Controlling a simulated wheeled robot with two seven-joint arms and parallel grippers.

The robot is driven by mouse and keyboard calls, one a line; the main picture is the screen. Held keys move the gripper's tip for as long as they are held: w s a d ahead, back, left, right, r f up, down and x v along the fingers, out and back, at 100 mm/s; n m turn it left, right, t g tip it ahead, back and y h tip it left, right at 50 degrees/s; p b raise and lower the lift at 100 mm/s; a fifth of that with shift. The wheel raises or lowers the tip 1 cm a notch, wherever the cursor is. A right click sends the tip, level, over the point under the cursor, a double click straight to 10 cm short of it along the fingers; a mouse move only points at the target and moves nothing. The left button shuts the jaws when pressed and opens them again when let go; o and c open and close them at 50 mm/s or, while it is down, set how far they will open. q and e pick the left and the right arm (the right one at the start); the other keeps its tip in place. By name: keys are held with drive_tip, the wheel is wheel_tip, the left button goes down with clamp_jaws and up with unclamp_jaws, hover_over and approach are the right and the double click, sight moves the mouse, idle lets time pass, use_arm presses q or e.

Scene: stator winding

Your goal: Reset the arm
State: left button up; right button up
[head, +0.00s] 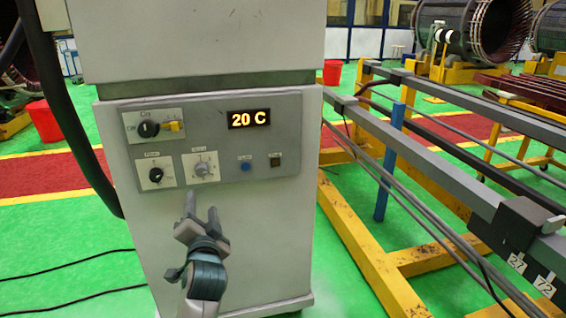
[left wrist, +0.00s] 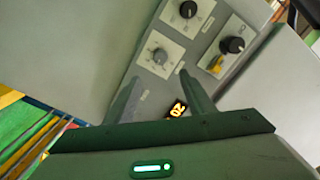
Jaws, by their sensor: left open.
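My left gripper (head: 202,208) is in front of the white machine cabinet (head: 230,240), just below its grey control panel (head: 215,141). Its two fingers are apart with nothing between them. In the left wrist view the gripper (left wrist: 155,92) also shows open, its fingers pointing toward the panel. The panel carries a display (head: 249,118) reading 20 C, a black knob with a yellow part (head: 149,129), a smaller black knob (head: 156,174), a grey dial (head: 203,169) and a blue button (head: 245,166). My right gripper is not in view.
A yellow frame with grey rails (head: 455,195) stands to the right of the cabinet. A blue post (head: 388,165) rises beside it. Black cables (head: 70,262) lie on the green floor at left. A red bucket (head: 45,121) stands behind at left.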

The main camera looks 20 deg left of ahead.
use_arm(q)
drive_tip(key=shift+f, duration=0.1)
drive_tip(key=s+d+f+m+g+h, duration=0.1)
drive_tip(key=d+f+h, duration=0.25)
drive_tip(key=f, duration=0.85)
drive_tip(key=s+d+f+g+h, duration=0.15)
drive_tip(key=d+f, duration=0.35)
drive_tip(key=f, duration=0.7)
drive_tip(key=s+d+f+m+g+h, duration=0.1)
drive_tip(key=s+d+f+h, duration=0.2)
drive_tip(key=f, duration=1)
drive_tip(key=s+d+f+n+g+h, duration=0.1)
drive_tip(key=s+d+f+g, duration=0.2)
drive_tip(key=s+f, duration=1.1)
drive_tip(key=s+d+f+n+g+h, duration=0.2)
drive_tip(key=s+d+f, duration=0.4)
drive_tip(key=s+f, duration=0.9)
drive_tip(key=shift+s+d+n+g, duration=0.35)
drive_tip(key=shift+s+g, duration=0.1)
drive_tip(key=shift+s, duration=0.4)
